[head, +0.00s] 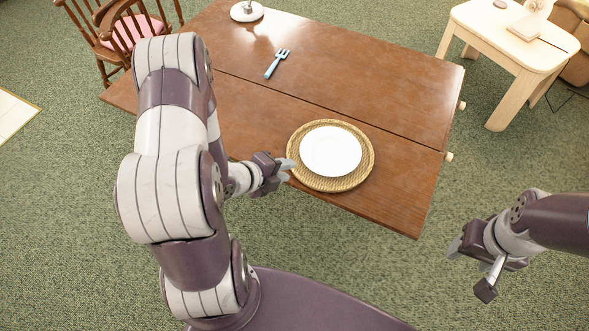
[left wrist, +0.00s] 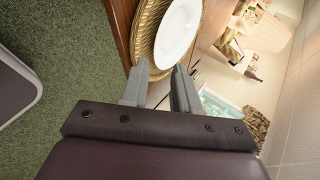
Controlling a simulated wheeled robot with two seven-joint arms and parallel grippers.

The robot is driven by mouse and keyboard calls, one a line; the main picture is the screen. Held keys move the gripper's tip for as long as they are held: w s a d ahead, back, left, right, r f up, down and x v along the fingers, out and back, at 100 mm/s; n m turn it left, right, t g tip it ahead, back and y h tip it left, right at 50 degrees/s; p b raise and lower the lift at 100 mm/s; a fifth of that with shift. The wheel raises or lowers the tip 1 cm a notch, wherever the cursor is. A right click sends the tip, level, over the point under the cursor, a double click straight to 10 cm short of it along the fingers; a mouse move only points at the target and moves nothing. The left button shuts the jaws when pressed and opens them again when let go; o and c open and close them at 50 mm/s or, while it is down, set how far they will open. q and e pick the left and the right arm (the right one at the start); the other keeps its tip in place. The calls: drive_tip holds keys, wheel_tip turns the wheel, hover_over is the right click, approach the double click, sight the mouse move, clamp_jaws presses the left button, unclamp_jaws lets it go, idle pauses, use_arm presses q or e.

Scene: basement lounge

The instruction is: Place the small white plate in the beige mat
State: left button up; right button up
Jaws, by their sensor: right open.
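The small white plate (head: 330,151) lies flat on the round beige woven mat (head: 345,184), inside its rim, on the near part of the brown table. In the left wrist view, the plate (left wrist: 177,32) and the mat (left wrist: 146,35) are just beyond the fingers. My left gripper (head: 287,170) is at the mat's left edge, with its fingers apart and nothing between them. In the left wrist view its two fingertips (left wrist: 158,75) are clear of the plate. My right gripper (head: 474,268) is open and empty, off the table to the right.
A white round base (head: 247,11) stands at the back edge. A wooden chair (head: 115,35) is at the back left, and a pale side table (head: 515,45) at the back right.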

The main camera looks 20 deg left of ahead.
use_arm(q)
drive_tip(key=s+d+r+n+g+y, duration=0.2)
drive_tip(key=s+r+n+g, duration=0.2)
drive_tip(key=n, duration=0.7)
drive_tip(key=s+d+r+n+g+y, duration=0.2)
drive_tip(key=s+d+r+n+g, duration=0.1)
drive_tip(key=r+n, duration=0.4)
drive_tip(key=s+n+g, duration=0.1)
drive_tip(key=n, duration=0.2)
drive_tip(key=shift+s+d+r+n, duration=0.2)
drive_tip(key=shift+s+d+n, duration=0.1)
drive_tip(key=shift+d+n, duration=0.1)
